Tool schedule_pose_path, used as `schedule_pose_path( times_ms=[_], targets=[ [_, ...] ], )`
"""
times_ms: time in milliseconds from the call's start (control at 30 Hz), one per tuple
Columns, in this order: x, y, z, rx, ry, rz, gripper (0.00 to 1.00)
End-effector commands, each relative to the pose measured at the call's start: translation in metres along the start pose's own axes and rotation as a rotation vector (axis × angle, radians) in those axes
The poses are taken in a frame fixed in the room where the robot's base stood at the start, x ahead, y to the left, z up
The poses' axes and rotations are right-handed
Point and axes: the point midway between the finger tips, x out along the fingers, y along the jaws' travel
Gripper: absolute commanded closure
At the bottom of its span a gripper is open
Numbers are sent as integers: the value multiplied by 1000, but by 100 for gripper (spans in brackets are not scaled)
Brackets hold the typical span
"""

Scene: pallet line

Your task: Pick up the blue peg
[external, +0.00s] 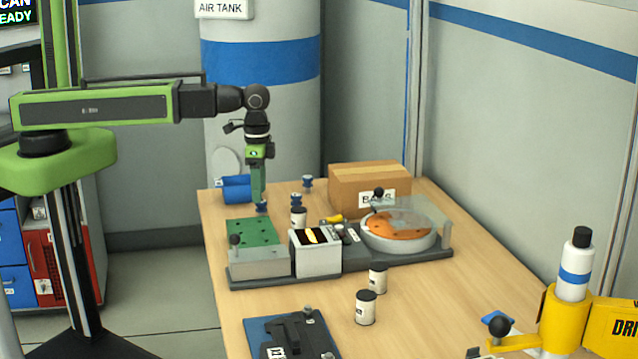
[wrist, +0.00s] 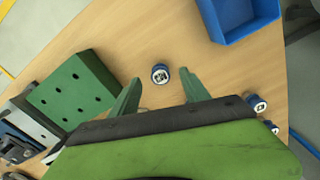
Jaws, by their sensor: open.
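A small blue peg (wrist: 160,74) with a pale, marked top stands on the wooden table, between my fingertips in the wrist view and apart from both. In the external view it appears to be the blue peg (external: 262,206) just below my gripper (external: 257,197). My gripper (wrist: 160,80) points down, its two green fingers spread and empty.
A blue bin (wrist: 243,32) stands at upper right in the wrist view. A green block with holes (wrist: 72,90) is close on the left. A cardboard box (external: 369,187), dark-lidded canisters (external: 365,309) and a rotary dish (external: 399,238) stand elsewhere on the table.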

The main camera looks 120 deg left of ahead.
Motion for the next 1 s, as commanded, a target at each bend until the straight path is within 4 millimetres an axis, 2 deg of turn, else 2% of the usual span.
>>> schedule_pose_path(
  times_ms=[167, 400, 467, 700, 767, 1000],
  targets=[
    [6, 0, -1, 0, 0, 0, 46],
    [46, 0, -4, 0, 0, 0, 46],
    [53, 0, -3, 0, 0, 0, 46],
    [50, 0, -3, 0, 0, 0, 46],
    [50, 0, -3, 0, 0, 0, 51],
    [50, 0, -3, 0, 0, 0, 82]
  ],
)
